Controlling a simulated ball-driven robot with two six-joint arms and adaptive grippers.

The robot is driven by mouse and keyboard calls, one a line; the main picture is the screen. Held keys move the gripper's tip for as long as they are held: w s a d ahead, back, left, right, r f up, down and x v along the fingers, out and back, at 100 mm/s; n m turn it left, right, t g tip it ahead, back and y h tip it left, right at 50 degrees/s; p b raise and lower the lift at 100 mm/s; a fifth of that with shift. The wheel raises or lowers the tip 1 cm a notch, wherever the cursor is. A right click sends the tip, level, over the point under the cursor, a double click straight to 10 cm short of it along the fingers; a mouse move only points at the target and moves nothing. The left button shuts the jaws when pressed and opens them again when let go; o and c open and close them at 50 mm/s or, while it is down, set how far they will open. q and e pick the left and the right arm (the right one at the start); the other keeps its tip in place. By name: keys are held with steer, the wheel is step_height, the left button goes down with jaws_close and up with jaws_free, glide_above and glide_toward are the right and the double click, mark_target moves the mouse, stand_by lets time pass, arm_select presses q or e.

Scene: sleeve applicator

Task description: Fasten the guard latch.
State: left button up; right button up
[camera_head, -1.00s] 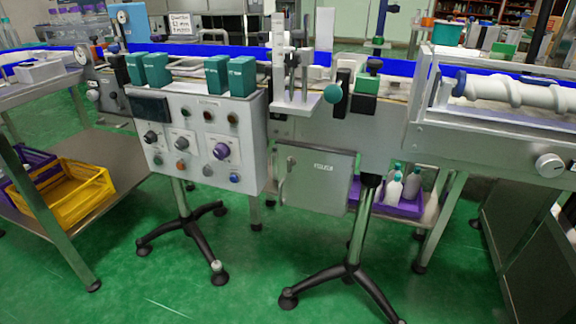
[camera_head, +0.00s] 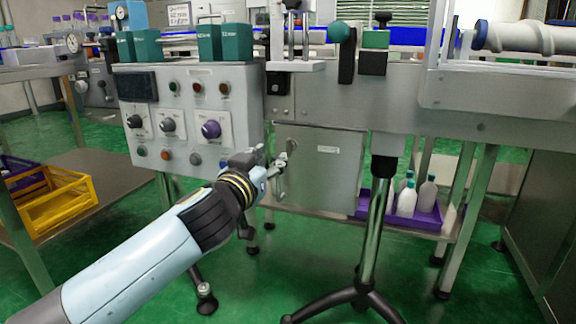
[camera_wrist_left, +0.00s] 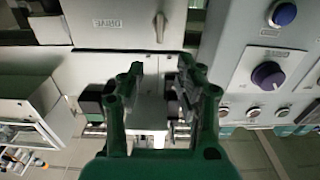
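A grey guard door (camera_head: 322,178) with a small label hangs under the conveyor. A metal handle (camera_head: 280,178), which looks like its latch, is at the door's left edge, partly crowded by my gripper. In the left wrist view the door (camera_wrist_left: 100,22) appears upside down at the top, with the handle (camera_wrist_left: 160,26) at its edge. My left gripper (camera_head: 272,172) is in front of the handle. In the wrist view its green fingers (camera_wrist_left: 158,82) are spread with nothing between them, and the handle lies beyond their tips. My right gripper is not in view.
The control box (camera_head: 190,120) with knobs and buttons is just left of the door. A purple crate of bottles (camera_head: 428,218) is low at right. A yellow crate (camera_head: 55,205) stands at left.

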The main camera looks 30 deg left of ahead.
mark_target(288, 142)
arm_select(q)
steer(key=x, duration=1)
steer(key=shift+w+a+r+b, duration=0.1)
steer(key=shift+w+b, duration=0.2)
steer(key=shift+w, duration=0.05)
jaws_close()
